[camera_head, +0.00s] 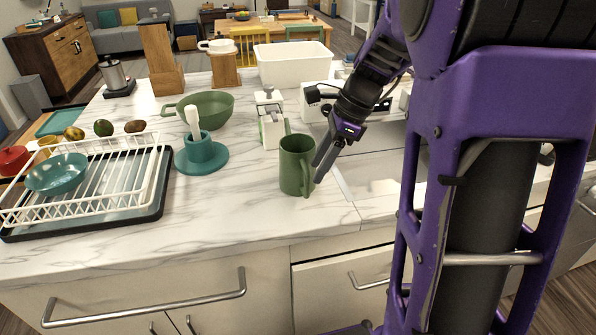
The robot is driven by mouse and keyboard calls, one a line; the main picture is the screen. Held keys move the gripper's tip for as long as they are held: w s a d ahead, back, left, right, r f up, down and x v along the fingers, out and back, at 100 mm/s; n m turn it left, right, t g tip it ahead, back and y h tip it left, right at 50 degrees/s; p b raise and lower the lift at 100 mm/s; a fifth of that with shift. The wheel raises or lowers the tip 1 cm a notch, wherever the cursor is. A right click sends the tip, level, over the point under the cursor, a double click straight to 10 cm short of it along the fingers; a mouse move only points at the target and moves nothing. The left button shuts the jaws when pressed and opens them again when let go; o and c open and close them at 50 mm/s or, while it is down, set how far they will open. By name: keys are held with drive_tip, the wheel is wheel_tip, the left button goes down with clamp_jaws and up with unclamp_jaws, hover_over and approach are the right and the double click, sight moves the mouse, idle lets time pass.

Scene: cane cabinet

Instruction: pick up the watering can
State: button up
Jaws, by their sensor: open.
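The green watering can (293,168) stands upright on the marble counter, near the middle of the camera_head view. The jaws are open. I cannot tell whether a finger touches the can or sits inside the handle loop.
A teal cup on a saucer (217,160), a green bowl (213,104) and a white dish rack (95,175) stand to the left. A small white-green device (270,130) stands behind the can. A sink lies to the right. Counter in front is clear.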

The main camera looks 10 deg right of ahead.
sight(309, 196)
drive_tip(key=x, duration=0.5)
drive_tip(key=shift+s+f+b, duration=0.1)
drive_tip(key=shift+f+b, duration=0.05)
drive_tip(key=shift+b, duration=0.25)
clamp_jaws()
idle(1.0)
